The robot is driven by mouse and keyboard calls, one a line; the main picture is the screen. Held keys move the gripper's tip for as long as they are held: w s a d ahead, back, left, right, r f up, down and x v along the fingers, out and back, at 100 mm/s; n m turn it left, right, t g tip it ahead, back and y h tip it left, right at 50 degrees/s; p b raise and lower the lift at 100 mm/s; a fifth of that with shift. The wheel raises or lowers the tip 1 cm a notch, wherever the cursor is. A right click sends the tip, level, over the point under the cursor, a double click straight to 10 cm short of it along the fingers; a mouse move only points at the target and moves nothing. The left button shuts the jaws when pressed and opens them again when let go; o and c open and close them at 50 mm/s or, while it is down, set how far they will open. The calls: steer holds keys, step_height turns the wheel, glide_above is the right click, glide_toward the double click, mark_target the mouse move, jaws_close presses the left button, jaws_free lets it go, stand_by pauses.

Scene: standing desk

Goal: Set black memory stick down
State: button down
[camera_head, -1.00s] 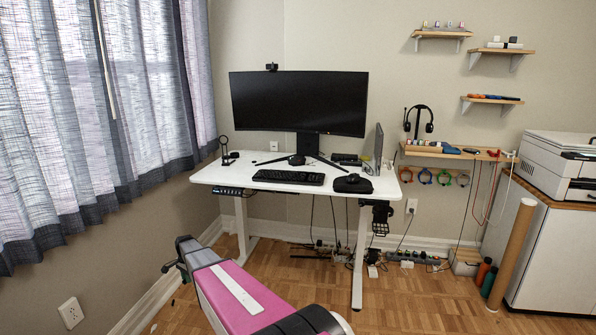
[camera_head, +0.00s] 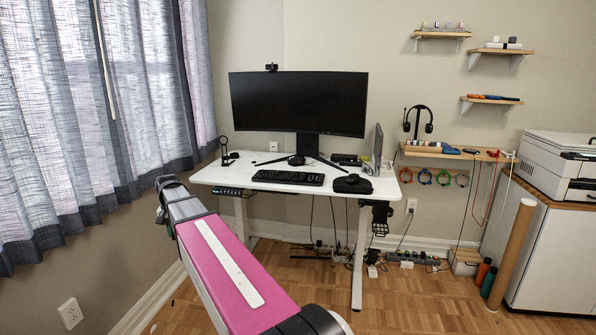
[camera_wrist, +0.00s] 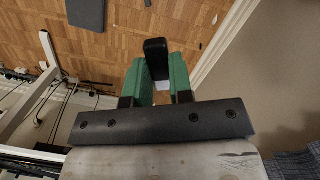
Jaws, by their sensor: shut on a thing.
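The black memory stick (camera_wrist: 156,58) is held between the green fingers of my gripper (camera_wrist: 157,82) in the wrist view. Its dark, rounded end sticks out past the fingertips, above the wood floor. In the head view my pink and grey arm reaches up in front of the curtain side, left of the white desk (camera_head: 209,174) and apart from it. The stick cannot be made out there.
The desk bears a monitor (camera_head: 298,104), a keyboard (camera_head: 288,177), a black pouch (camera_head: 352,184) and a round stand at the left. A wooden wall shelf (camera_head: 425,151) with a headset is at the right. The desk's front left top is bare.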

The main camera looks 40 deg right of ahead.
steer(key=shift+m, duration=0.3)
steer(key=r, duration=0.1)
steer(key=w+d+r, duration=0.1)
steer(key=r, duration=0.1)
steer(key=w+r, duration=0.1)
steer(key=r, duration=0.1)
steer(key=shift+d+r, duration=0.15)
steer(key=shift+r, duration=0.05)
steer(key=w+d+r+m, duration=0.3)
steer(key=w+d+m, duration=0.2)
steer(key=w, duration=0.6)
step_height(320, 180, up, 4)
steer(key=m+t, duration=0.2)
steer(key=m, duration=1.6)
glide_above(208, 175)
steer(key=shift+s+d+f, duration=0.1)
steer(key=shift+s+f, duration=0.05)
steer(key=shift+f, duration=2.4)
steer(key=shift+s+d+f, duration=0.1)
steer(key=shift+f, duration=2.45)
steer(key=shift+f+y, duration=0.1)
steer(key=shift+y, duration=0.2)
steer(key=c, duration=1)
jaws_free()
